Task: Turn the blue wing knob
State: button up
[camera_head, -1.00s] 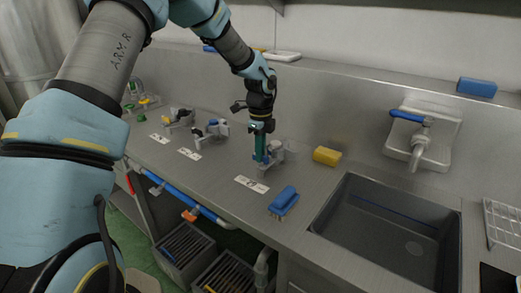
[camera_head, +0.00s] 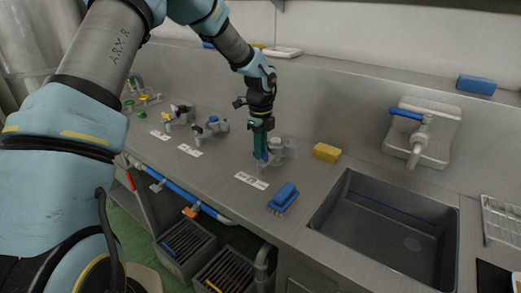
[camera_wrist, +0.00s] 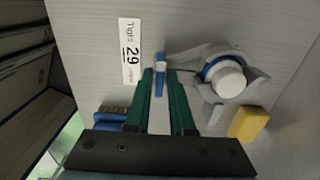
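The blue wing knob (camera_wrist: 160,75) shows edge-on in the wrist view as a narrow blue wing beside a grey fitting (camera_wrist: 222,80) with a white cap and blue ring. My gripper (camera_wrist: 160,73) has two green fingers, one on each side of the wing, with narrow gaps visible. It is open and does not appear closed on the wing. In the head view my gripper (camera_head: 261,162) points down at the fitting (camera_head: 276,150), and its fingers mostly hide the knob. A label reading "Tight" and 29 (camera_wrist: 130,52) lies beside the knob.
A yellow sponge (camera_head: 327,152) and a blue brush (camera_head: 284,196) lie close by on the steel counter. The sink (camera_head: 385,225) is to the right. Similar fittings (camera_head: 212,127) with labels stand to the left. A wall rises behind.

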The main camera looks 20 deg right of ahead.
jog(key=shift+o, duration=1.4)
notch_tip(320, 180, up, 11)
jog(key=b, duration=0.3)
jog(key=shift+f, duration=0.15)
